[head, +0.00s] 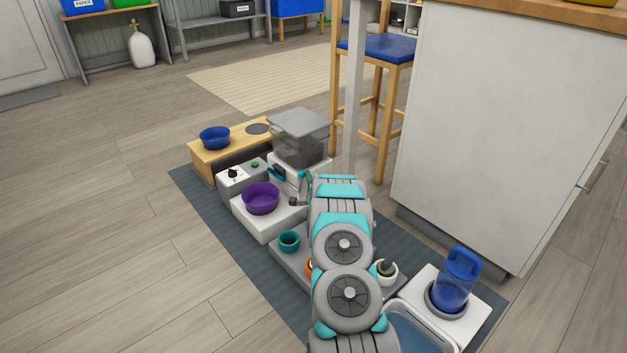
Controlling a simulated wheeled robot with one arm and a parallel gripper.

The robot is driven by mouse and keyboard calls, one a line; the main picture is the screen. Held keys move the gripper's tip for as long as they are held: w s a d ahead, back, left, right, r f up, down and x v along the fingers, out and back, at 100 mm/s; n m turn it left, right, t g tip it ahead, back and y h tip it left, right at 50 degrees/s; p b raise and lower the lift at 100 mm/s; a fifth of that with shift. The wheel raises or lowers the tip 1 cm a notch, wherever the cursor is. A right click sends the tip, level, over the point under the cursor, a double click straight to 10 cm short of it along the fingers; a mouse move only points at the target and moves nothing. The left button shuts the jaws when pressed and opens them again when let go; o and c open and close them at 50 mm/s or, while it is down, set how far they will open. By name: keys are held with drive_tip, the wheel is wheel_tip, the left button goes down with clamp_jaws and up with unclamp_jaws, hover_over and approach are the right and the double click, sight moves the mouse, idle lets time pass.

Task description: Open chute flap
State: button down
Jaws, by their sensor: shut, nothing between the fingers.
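The feeder has a clear hopper (298,146) with a grey lid on a white body. Its chute area faces the purple bowl (261,198) that stands on a white block in front of it. A small dark part shows low on the feeder's front; I cannot tell whether it is the chute flap or how far it is open. My gripper (279,174) is shut and empty, close against the feeder's front, above and behind the bowl. My arm covers the feeder's lower right side. Whether the gripper touches the flap is too small to tell.
A control box (236,179) with a black knob stands left of the feeder. A wooden stand (204,162) holds a blue bowl (215,137). A teal cup (289,241), a potted cactus (386,271) and a blue bottle (457,280) stand nearer. A white cabinet (490,130) rises at right.

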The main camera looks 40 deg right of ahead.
drive_tip(key=a+n+t, duration=0.1)
drive_tip(key=a+n, duration=0.1)
drive_tip(key=shift+s+n, duration=0.1)
drive_tip(key=shift+n, duration=0.2)
drive_tip(key=a+n+t, duration=0.2)
drive_tip(key=n, duration=0.1)
drive_tip(key=shift+a+n, duration=0.35)
drive_tip(key=shift+n, duration=0.05)
drive_tip(key=shift+s+a+f+b, duration=0.1)
drive_tip(key=shift+a+f+b, duration=0.2)
drive_tip(key=shift+a, duration=0.4)
drive_tip(key=shift+s+a+f+b, duration=0.1)
drive_tip(key=shift+a+f+b, duration=0.2)
drive_tip(key=shift+a, duration=0.35)
approach(299, 182)
drive_tip(key=s+a+r, duration=0.3)
drive_tip(key=s+a, duration=0.4)
drive_tip(key=s, duration=0.1)
drive_tip(key=shift+r, duration=0.2)
